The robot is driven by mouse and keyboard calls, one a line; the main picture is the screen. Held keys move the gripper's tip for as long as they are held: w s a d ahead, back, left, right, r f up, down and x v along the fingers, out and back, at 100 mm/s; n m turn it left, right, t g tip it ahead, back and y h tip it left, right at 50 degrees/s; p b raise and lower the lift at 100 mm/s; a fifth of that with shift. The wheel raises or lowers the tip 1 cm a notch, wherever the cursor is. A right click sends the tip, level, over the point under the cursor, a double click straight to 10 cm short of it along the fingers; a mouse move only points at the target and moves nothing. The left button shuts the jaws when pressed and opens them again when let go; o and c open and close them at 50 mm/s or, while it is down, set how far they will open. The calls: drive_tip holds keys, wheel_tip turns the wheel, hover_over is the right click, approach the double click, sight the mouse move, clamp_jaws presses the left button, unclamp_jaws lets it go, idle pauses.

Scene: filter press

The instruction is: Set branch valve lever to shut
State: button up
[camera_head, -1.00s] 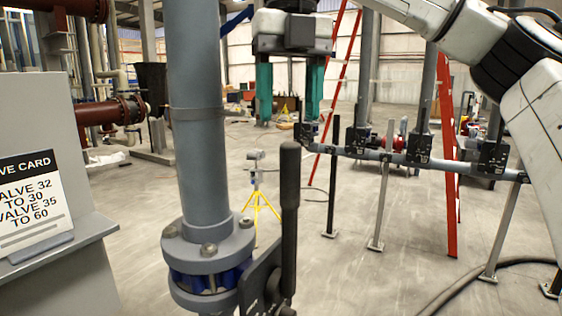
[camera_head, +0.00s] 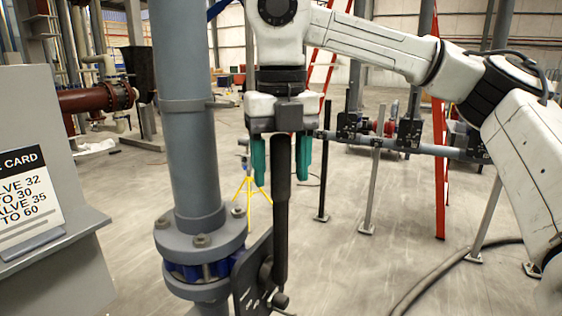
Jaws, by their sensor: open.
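The branch valve lever (camera_head: 281,230) is a dark bar standing nearly upright. It rises from a dark slotted plate (camera_head: 251,280) beside the flange and blue valve body (camera_head: 185,272) on a thick grey vertical pipe (camera_head: 187,110). My gripper (camera_head: 281,180) points down at the lever's upper end, its two teal fingers apart. In the picture one finger is left of the lever and one right, with a gap on each side. The lever's top meets the underside of the gripper body in the view; whether they touch I cannot tell.
A grey stand (camera_head: 55,260) with a valve card (camera_head: 27,207) is at the left. Behind are a yellow tripod (camera_head: 250,193), a red ladder (camera_head: 439,170) and a low grey pipe rack (camera_head: 455,152). A hose (camera_head: 430,285) lies on the floor at right. Open floor lies between.

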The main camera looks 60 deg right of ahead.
clamp_jaws()
idle(0.5)
